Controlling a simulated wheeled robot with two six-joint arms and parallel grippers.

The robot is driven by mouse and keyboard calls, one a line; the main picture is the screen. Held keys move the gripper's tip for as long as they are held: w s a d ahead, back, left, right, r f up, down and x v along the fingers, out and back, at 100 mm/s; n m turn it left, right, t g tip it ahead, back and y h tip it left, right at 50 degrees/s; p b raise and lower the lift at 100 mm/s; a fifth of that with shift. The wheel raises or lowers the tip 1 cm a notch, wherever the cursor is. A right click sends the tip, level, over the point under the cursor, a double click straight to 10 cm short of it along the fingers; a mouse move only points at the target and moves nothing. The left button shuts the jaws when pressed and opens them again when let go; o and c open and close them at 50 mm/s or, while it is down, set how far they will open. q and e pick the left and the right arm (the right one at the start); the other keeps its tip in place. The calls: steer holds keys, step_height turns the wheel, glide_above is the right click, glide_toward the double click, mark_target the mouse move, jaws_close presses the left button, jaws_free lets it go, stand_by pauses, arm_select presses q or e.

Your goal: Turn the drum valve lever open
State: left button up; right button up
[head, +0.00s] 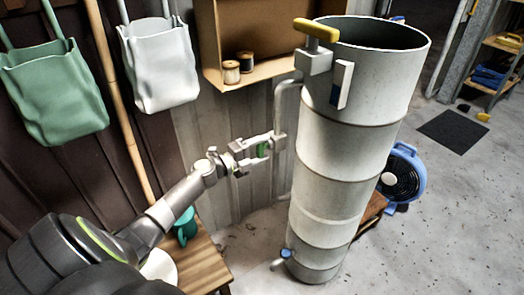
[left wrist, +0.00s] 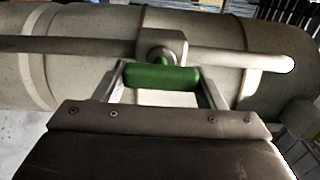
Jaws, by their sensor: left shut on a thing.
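A tall pale grey steel drum (head: 345,150) stands upright in the middle of the head view. A pipe (head: 281,105) runs down its left side and carries a valve with a green lever handle (head: 262,150). My left gripper (head: 266,149) reaches in from the left and is shut on the green handle. In the left wrist view the green handle (left wrist: 162,77) lies crosswise between the two fingers, in front of the pipe (left wrist: 80,46) and valve body (left wrist: 165,47). The fingers partly hide its ends. My right gripper is not in view.
A yellow handle (head: 316,29) sits at the drum's top and a blue-handled tap (head: 286,254) near its foot. A box with two spools (head: 231,72) is behind. A wooden stool (head: 205,265) stands left, a blue fan (head: 403,177) right. The floor right is mostly clear.

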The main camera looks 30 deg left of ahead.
arm_select(q)
steer(key=shift+w+r, duration=0.1)
steer(key=shift+r, duration=0.25)
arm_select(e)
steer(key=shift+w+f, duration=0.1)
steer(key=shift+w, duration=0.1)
arm_select(q)
steer(key=shift+w+a+r, duration=0.1)
steer(key=shift+w, duration=0.1)
steer(key=o, duration=1)
steer(key=shift+w, duration=0.1)
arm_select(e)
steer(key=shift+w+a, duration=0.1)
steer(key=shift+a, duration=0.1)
arm_select(q)
steer(key=shift+s+a+f, duration=0.15)
steer(key=shift+s+f, duration=0.1)
steer(key=shift+s, duration=0.3)
steer(key=b+v, duration=0.2)
steer(key=v, duration=1.4)
steer(key=shift+s+a+r, duration=0.1)
steer(key=shift+s+r, duration=0.05)
steer(key=shift+s, duration=0.1)
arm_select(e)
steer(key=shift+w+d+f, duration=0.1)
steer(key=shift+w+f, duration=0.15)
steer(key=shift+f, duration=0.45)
